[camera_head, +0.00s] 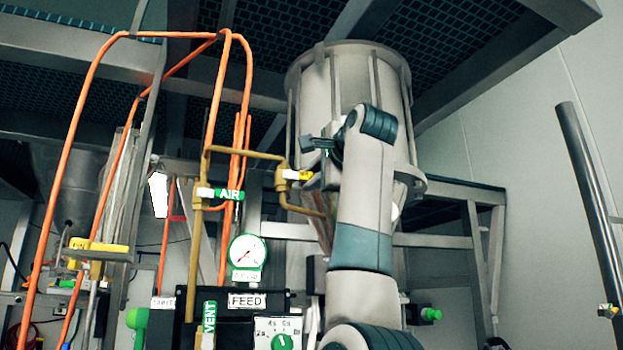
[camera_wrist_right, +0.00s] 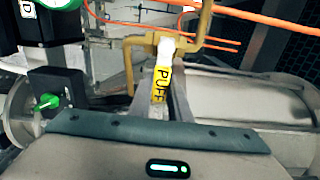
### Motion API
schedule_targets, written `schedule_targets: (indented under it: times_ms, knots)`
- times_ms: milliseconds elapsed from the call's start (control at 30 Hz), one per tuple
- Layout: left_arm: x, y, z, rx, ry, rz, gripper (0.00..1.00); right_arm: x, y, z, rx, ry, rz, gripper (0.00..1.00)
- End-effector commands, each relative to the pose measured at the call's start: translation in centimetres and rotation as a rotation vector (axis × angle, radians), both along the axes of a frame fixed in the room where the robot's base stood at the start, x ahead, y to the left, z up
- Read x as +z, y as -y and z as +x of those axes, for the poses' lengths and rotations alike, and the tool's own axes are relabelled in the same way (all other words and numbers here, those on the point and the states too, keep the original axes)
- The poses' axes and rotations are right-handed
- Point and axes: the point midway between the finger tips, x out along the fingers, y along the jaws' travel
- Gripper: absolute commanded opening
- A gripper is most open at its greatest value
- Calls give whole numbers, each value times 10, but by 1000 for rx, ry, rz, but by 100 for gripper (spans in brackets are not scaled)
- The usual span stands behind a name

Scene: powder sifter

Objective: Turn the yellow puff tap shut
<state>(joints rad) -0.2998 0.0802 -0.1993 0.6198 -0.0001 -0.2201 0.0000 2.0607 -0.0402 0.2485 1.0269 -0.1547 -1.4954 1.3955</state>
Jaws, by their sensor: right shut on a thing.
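The yellow puff tap (camera_head: 304,175) sits on a brass pipe in front of the big pale metal hopper. In the head view its lever points right, toward my right gripper. In the right wrist view the yellow lever (camera_wrist_right: 160,86) bears the word PUFF and runs down from a white neck at the brass valve body (camera_wrist_right: 150,42) to my fingers. My right gripper (camera_head: 312,147) is shut on the lever. Its fingers are partly hidden by my arm in the head view, and they show in the wrist view (camera_wrist_right: 170,98). My left gripper is in neither view.
The hopper (camera_head: 353,85) stands close behind. A green AIR tag (camera_head: 228,194), a round gauge (camera_head: 247,251) and a FEED panel (camera_head: 247,300) lie left and below. Orange hoses (camera_head: 80,130) loop at the left. A green knob (camera_wrist_right: 46,102) is near in the wrist view.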

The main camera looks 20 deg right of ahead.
Motion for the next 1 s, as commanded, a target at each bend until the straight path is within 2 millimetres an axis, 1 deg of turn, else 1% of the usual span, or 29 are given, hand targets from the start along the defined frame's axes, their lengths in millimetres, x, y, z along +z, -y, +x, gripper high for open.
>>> schedule_targets:
  times_ms: [33,100,433,567,667,767,867,1000]
  knots:
    - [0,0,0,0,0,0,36,-2,1,1,-1,-4,1,22]
    - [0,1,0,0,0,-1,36,-2,1,1,-1,-4,1,36]
    - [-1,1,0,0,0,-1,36,-1,0,0,0,-2,0,36]
    - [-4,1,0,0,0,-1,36,-2,0,-5,0,-1,0,36]
    - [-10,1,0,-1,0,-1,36,-2,0,-14,0,0,0,36]
    - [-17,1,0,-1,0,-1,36,-3,0,-26,0,1,0,36]
    - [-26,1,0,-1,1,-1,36,-4,0,-43,1,2,0,36]
    - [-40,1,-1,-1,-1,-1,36,-4,0,-70,0,3,0,36]
